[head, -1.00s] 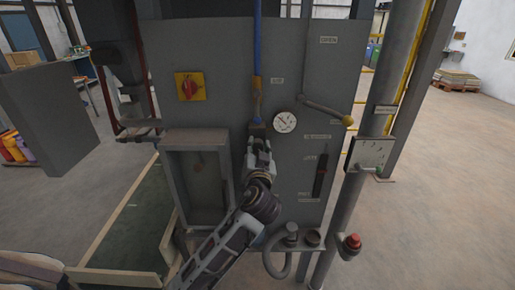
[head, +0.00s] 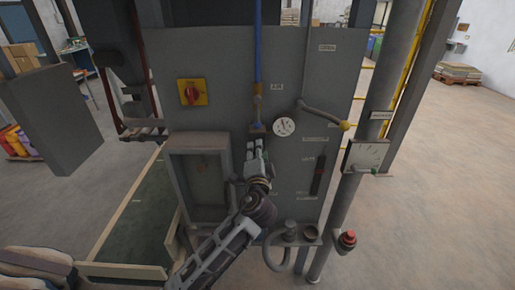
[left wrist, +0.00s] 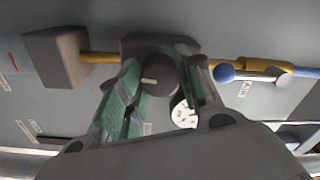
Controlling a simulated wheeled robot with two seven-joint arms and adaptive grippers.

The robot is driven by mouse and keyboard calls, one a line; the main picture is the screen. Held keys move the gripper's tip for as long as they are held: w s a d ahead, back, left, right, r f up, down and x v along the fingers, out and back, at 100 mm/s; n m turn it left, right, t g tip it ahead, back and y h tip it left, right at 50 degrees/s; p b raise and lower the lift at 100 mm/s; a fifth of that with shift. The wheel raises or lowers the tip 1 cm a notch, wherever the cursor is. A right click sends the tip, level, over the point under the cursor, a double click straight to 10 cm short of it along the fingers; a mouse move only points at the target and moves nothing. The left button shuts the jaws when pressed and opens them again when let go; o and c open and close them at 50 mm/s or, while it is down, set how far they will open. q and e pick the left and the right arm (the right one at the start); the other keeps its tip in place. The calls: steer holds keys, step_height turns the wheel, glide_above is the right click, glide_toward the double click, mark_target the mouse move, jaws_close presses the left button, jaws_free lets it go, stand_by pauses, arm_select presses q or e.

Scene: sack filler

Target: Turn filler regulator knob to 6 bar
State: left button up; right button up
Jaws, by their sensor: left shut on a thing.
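The regulator knob (left wrist: 159,80) is dark and round with a pale mark on its face, seen in the left wrist view. My left gripper (left wrist: 157,90) has its green-padded fingers on either side of the knob, closed on it. In the head view the left gripper (head: 255,150) reaches up to the grey panel, just below the regulator body (head: 257,131), and its fingers hide the knob. A round white gauge (head: 284,127) is right of the regulator; it also shows in the left wrist view (left wrist: 183,115). Its reading is too small to tell. My right gripper is not in view.
A blue hose (head: 258,45) runs down to the regulator. A red-yellow switch (head: 193,92) is at upper left, and an open grey box (head: 200,180) below it. A yellow-tipped lever (head: 325,116) sits right of the gauge. A red button (head: 347,239) is at lower right.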

arm_select(q)
steer(key=shift+m+p, duration=0.65)
steer(key=shift+m, duration=2.15)
steer(key=o, duration=1)
steer(key=shift+o, duration=0.2)
steer(key=shift+s, duration=0.1)
steer(key=s, duration=1.2)
steer(key=shift+f, duration=0.2)
steer(key=shift+w, duration=0.1)
